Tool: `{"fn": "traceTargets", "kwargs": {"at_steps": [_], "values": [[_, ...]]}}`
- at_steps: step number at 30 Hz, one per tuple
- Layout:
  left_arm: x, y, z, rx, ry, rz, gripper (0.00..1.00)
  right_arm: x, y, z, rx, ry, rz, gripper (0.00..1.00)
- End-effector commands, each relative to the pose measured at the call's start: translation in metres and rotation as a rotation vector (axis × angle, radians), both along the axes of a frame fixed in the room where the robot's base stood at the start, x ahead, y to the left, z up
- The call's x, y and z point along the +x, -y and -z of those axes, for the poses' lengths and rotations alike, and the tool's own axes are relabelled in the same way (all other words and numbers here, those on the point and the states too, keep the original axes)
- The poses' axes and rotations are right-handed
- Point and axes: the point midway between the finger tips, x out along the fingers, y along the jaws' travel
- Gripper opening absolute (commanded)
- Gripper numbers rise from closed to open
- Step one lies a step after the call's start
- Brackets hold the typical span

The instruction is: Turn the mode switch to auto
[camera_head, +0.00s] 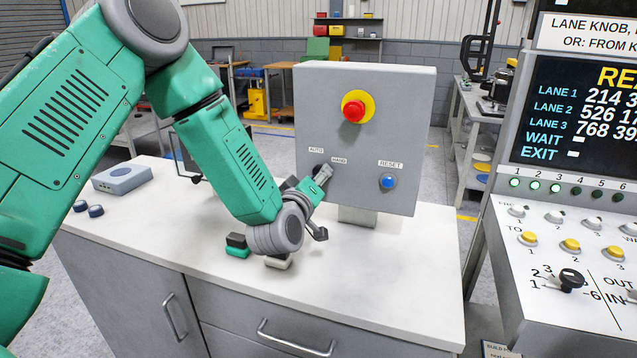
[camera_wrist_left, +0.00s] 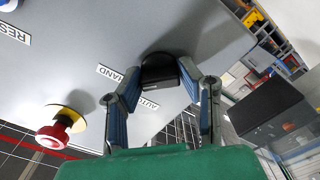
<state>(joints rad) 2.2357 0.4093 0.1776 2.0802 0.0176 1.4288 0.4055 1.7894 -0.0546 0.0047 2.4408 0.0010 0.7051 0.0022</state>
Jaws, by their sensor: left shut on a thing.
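A grey control box (camera_head: 405,115) stands upright on the white-topped cabinet. The mode switch is a black knob (camera_wrist_left: 160,72), low on the box's left side. The AUTO label (camera_head: 316,150) and HAND label (camera_head: 339,159) are above it. My left gripper (camera_head: 318,180) is at the switch and hides most of it in the head view. In the left wrist view its two fingers (camera_wrist_left: 168,86) sit on either side of the knob, shut on it. I cannot tell clearly which label the knob points to. My right gripper is not in view.
The box also bears a red emergency button (camera_head: 354,109) on yellow and a blue RESET button (camera_head: 388,181). A grey box (camera_head: 121,178) and small dark and green blocks (camera_head: 238,245) lie on the white top (camera_head: 400,270). A console (camera_head: 560,220) stands at the right.

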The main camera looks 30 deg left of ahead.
Motion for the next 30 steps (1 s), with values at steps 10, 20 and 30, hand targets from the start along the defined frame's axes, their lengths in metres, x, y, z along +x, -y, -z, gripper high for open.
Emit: {"fn": "traceTargets", "kwargs": {"at_steps": [10, 20, 30], "values": [[0.002, -0.002, 0.000, -0.322, 0.085, -0.002, 0.03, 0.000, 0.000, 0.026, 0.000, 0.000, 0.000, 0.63], [0.002, -0.002, 0.000, -0.582, 0.149, -0.003, 0.03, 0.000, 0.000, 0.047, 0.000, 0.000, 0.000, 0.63], [0.002, -0.002, -0.001, -0.731, 0.185, -0.003, 0.03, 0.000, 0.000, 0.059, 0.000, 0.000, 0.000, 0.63]]}}
